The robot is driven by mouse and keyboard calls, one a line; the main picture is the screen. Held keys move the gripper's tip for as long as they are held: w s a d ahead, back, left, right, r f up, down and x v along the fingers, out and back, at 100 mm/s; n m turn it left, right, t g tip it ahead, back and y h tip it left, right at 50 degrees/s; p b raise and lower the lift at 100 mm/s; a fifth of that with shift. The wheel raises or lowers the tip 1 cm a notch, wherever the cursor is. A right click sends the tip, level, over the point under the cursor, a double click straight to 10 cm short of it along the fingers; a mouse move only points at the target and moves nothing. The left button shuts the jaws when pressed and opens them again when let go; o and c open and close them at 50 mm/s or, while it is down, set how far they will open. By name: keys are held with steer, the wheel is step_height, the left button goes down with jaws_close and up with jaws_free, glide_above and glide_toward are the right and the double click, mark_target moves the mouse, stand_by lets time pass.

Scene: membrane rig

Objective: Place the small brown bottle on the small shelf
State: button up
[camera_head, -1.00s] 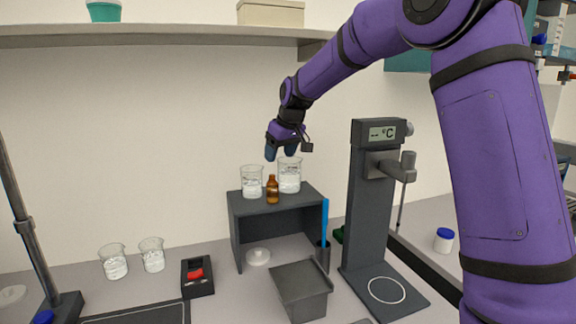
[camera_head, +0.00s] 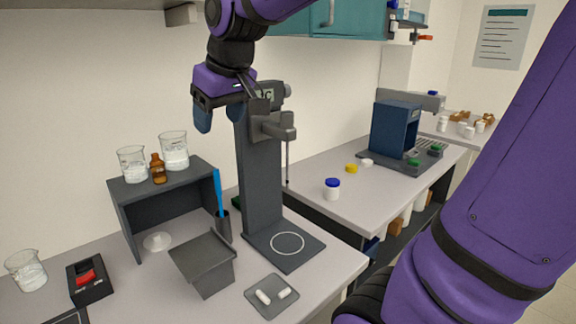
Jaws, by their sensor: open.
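The small brown bottle (camera_head: 158,169) stands upright on top of the small dark grey shelf (camera_head: 128,205), between two glass beakers. My gripper (camera_head: 218,115) is open and empty. Its fingers point down in front of the upper part of the grey stand, to the right of the bottle and higher in the picture, clearly apart from it.
Beakers with white contents (camera_head: 132,163) and (camera_head: 174,151) flank the bottle closely. Beside the shelf are a cup with a blue stick (camera_head: 222,224), a grey bin (camera_head: 205,262) and a tall stand (camera_head: 262,180). A small tray (camera_head: 271,296) lies at the front. A white jar (camera_head: 331,190) stands on the right bench.

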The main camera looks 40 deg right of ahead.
steer(key=s+d+f+m, duration=0.1)
steer(key=s+f, duration=0.1)
steer(key=s, duration=0.6)
steer(key=s+d+f, duration=0.1)
steer(key=s+f, duration=0.2)
steer(key=s, duration=0.5)
steer(key=shift+m, duration=0.4)
